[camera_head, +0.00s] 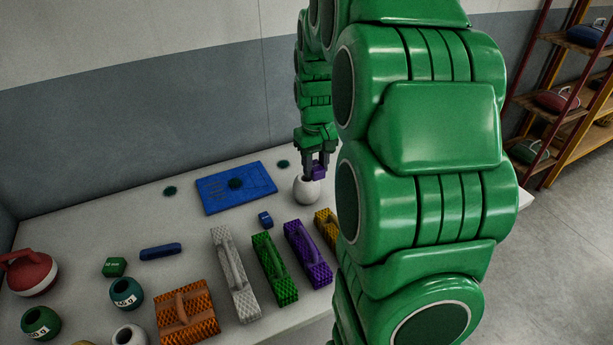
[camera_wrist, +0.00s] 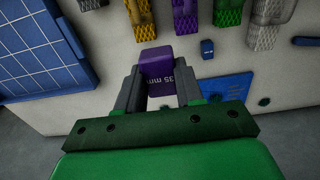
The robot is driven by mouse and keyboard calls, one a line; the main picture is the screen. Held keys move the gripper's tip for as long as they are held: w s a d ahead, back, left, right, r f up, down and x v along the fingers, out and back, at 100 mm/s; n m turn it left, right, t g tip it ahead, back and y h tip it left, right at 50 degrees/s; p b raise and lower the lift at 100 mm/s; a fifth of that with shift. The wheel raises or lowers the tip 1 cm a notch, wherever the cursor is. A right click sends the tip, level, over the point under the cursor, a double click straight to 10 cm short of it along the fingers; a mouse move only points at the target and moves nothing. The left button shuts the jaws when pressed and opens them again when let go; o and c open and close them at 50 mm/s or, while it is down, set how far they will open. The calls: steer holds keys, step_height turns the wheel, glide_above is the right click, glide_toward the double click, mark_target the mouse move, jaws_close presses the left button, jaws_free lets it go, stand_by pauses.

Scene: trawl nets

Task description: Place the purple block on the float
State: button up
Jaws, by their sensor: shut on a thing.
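My gripper (camera_head: 317,168) is shut on the purple block (camera_head: 318,173). The wrist view shows the purple block (camera_wrist: 160,65) between the two fingers, with "35 mm" printed on it. In the head view the block is at the top right of a white rounded object (camera_head: 307,190) with a dark opening, which may be the float. I cannot tell whether the block touches it. In the wrist view the block and fingers hide most of what lies beneath them.
A small blue block (camera_head: 265,219) and textured white (camera_head: 235,275), green (camera_head: 274,268) and purple (camera_head: 308,255) handled pieces lie nearer. Round weights and a red handled object (camera_head: 32,273) stand at left.

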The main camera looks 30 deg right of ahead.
steer(key=w+d+f, duration=0.1)
steer(key=w+f, duration=0.1)
steer(key=w, duration=0.2)
steer(key=w+d+f, duration=0.1)
steer(key=w+f, duration=0.2)
steer(key=w, duration=0.1)
steer(key=w+d+f, duration=0.1)
steer(key=w+f, duration=0.2)
steer(key=w, duration=0.1)
steer(key=shift+d+f, duration=0.2)
steer(key=shift+d, duration=0.1)
steer(key=shift+w+d+f, duration=0.2)
steer(key=shift+w+f, duration=0.4)
steer(key=shift+f, duration=1.65)
steer(key=shift+f, duration=0.1)
steer(key=o, duration=1)
steer(key=shift+o, duration=0.2)
